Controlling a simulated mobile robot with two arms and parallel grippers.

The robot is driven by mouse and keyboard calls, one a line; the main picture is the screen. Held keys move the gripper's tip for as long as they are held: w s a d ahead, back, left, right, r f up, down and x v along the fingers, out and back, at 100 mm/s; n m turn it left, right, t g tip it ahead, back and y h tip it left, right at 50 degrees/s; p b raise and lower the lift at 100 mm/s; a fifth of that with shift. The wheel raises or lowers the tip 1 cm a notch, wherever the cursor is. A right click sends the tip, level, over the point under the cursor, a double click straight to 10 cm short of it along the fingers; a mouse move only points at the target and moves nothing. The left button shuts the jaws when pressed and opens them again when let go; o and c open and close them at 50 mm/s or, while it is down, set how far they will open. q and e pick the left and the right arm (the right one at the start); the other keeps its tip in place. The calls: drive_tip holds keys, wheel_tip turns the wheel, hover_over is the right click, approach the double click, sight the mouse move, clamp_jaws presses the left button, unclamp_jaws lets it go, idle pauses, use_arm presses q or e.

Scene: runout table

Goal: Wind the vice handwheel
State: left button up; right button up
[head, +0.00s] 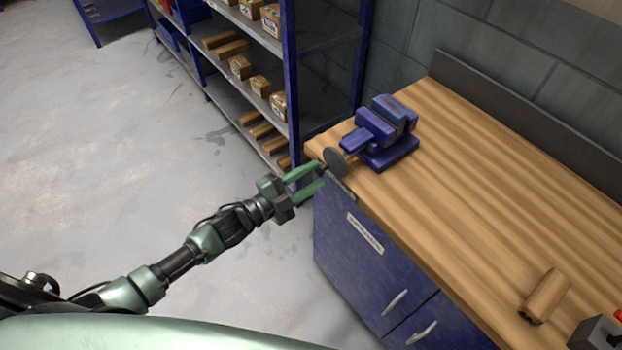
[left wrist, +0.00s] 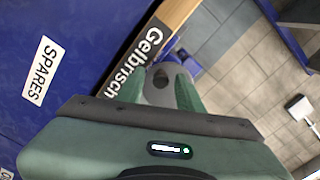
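A blue vice (head: 385,128) stands on the far left corner of the wooden workbench (head: 470,170). Its handwheel (head: 334,160), a grey disc, faces my left arm beyond the bench's edge. My left gripper (head: 321,176) has green fingers, spread apart, with the tips close to the wheel. In the left wrist view the grey handwheel (left wrist: 159,88) shows between the two fingers, with a dark round spot on its face. I cannot tell whether either finger touches it. My right gripper is not in view.
The blue cabinet (head: 345,260) under the bench has handles and a label. A blue shelf rack (head: 291,90) with boxes and wooden blocks stands behind. A wooden piece (head: 545,296) and a grey object with red (head: 597,333) lie at the right. The bench middle is clear.

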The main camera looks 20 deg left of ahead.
use_arm(q)
drive_tip(key=m+b, duration=0.8)
drive_tip(key=m, duration=1)
drive_tip(key=shift+b, duration=0.3)
drive_tip(key=shift+r, duration=0.1)
clamp_jaws()
drive_tip(key=shift+s+d+n+p, duration=0.2)
drive_tip(key=shift+d+n+p, duration=0.05)
drive_tip(key=shift+n+p, duration=0.5)
drive_tip(key=shift+d+n, duration=0.1)
drive_tip(key=shift+n, duration=0.45)
drive_tip(key=shift+s, duration=0.1)
